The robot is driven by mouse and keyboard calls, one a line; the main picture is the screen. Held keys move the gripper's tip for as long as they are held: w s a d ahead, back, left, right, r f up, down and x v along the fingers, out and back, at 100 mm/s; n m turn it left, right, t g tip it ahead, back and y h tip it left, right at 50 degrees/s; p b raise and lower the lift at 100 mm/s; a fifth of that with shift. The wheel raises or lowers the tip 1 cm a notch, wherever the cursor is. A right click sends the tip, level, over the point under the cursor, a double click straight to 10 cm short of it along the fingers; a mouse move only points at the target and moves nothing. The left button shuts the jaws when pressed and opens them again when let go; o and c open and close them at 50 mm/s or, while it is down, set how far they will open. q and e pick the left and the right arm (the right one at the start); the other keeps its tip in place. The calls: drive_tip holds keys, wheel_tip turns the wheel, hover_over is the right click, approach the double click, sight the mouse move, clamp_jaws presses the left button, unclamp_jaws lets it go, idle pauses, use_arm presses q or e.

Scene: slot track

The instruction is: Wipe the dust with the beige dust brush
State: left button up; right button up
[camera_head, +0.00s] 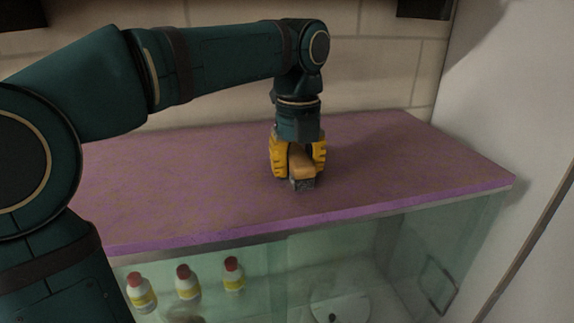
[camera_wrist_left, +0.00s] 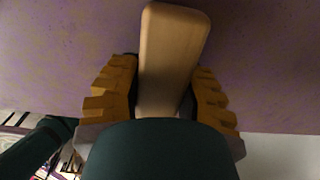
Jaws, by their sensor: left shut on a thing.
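The beige dust brush (camera_head: 301,168) has a tan block body with dark grey bristles below it. My left gripper (camera_head: 298,165), with yellow fingers, is shut on the brush and points down. The bristles are at the purple counter top (camera_head: 200,180), near its front edge; whether they press on it I cannot tell. In the left wrist view the brush (camera_wrist_left: 170,60) lies between the two fingers (camera_wrist_left: 168,95). Brownish speckled dust covers much of the purple surface. My right gripper is not in view.
Below the top is a glass-fronted space with several white bottles (camera_head: 188,284) with red caps and a round white disc (camera_head: 340,303). A tiled wall (camera_head: 375,70) stands behind, and a pale panel (camera_head: 520,90) at the right. The top is otherwise clear.

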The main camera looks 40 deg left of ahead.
sight(313, 172)
use_arm(q)
drive_tip(key=shift+w+d+f, duration=0.1)
drive_tip(key=shift+w+d, duration=0.55)
drive_tip(key=shift+w, duration=0.05)
drive_tip(key=shift+s+d, duration=0.45)
drive_tip(key=shift+d, duration=0.05)
drive_tip(key=shift+s+a, duration=1.15)
drive_tip(key=shift+s, duration=0.15)
drive_tip(key=shift+s+a+b, duration=0.4)
drive_tip(key=shift+s+a, duration=0.85)
drive_tip(key=shift+s, duration=0.3)
drive_tip(key=shift+s+a, duration=1.25)
drive_tip(key=shift+s, duration=0.15)
drive_tip(key=shift+s+a, duration=1.2)
drive_tip(key=shift+s, duration=0.2)
drive_tip(key=shift+s+a, duration=1.15)
drive_tip(key=shift+s, duration=0.2)
drive_tip(key=shift+s+d, duration=0.5)
drive_tip(key=shift+w+d+p, duration=0.4)
drive_tip(key=shift+w+d, duration=0.8)
drive_tip(key=shift+w, duration=0.25)
drive_tip(key=shift+w+d, duration=1.85)
drive_tip(key=shift+w, duration=0.3)
drive_tip(key=shift+w+d, duration=1.8)
drive_tip(key=shift+w, duration=0.3)
drive_tip(key=shift+w+d, duration=1.2)
drive_tip(key=shift+w, duration=0.25)
